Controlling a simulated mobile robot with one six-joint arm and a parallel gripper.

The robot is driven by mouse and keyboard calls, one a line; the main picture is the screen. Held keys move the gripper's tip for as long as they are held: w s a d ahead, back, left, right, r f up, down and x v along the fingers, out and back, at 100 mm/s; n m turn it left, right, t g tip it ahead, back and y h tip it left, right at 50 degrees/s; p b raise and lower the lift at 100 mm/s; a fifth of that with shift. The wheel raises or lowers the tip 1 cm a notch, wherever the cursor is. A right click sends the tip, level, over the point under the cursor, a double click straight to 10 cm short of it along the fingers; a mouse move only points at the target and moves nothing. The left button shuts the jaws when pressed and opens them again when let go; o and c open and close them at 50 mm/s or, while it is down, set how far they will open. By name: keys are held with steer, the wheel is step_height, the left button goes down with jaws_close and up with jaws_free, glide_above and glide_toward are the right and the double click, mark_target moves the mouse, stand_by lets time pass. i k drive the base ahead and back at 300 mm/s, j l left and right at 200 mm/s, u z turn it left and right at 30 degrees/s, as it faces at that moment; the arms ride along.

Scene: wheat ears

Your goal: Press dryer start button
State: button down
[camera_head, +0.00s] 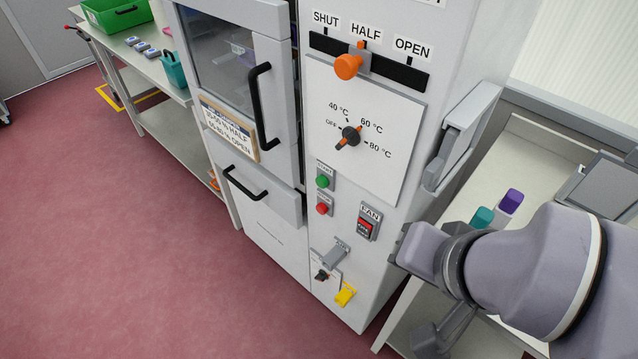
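The dryer (376,182) is a tall pale cabinet in the middle of the camera_head view. Its green start button (322,182) sits under a small label at the left of the control face. A red button (321,209) is just below it. My arm comes in from the right, and its end with my gripper (398,247) is near the dryer's right edge, to the right of the fan switch and apart from the green button in the picture. The fingers are mostly hidden or edge-on, so their opening is unclear.
The fan switch (365,228), temperature dial (349,136) and orange slider knob (348,66), near HALF, share the face. A grey part (333,253) and yellow tag (345,294) are lower. A side bench (527,148) stands right. Red floor (110,250) is clear at left.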

mark_target(322, 181)
steer(key=j+z, duration=0.25)
steer(key=j, duration=0.15)
steer(key=k+j+z, duration=0.25)
steer(key=j, duration=0.15)
steer(key=j+z, duration=0.2)
steer(key=j, duration=0.2)
steer(key=k+j+z, duration=0.5)
steer(key=j, duration=0.2)
steer(key=i, duration=0.1)
